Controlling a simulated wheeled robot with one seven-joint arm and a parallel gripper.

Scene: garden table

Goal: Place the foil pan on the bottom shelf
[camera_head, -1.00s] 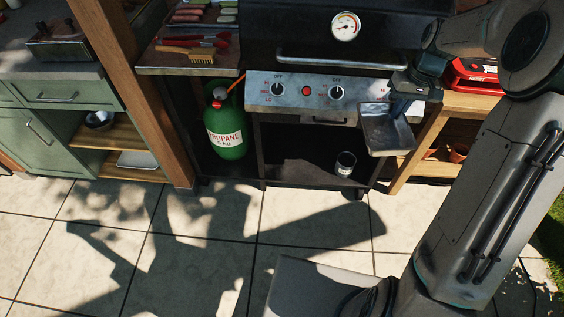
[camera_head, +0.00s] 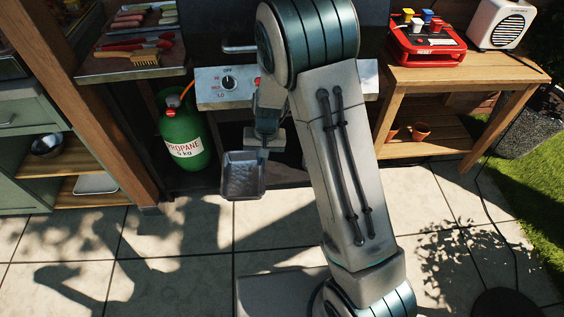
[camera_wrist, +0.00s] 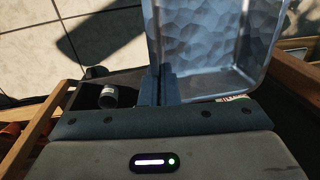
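The foil pan (camera_head: 243,180) is a silver, rectangular pan, held in front of the grill's lower opening, right of the green propane tank. My gripper (camera_head: 263,148) is shut on its rim. In the wrist view the pan (camera_wrist: 205,50) fills the upper right, empty inside, with its rim between my gripper's fingers (camera_wrist: 157,88). The grill's dark bottom shelf (camera_head: 205,182) is mostly hidden behind the pan and my arm in the head view. The wrist view shows part of this shelf with a glass jar (camera_wrist: 108,96) on it.
The propane tank (camera_head: 184,135) stands left of the pan. A wooden post (camera_head: 115,130) is farther left, beside a cabinet with low shelves. Open tiled floor lies in front.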

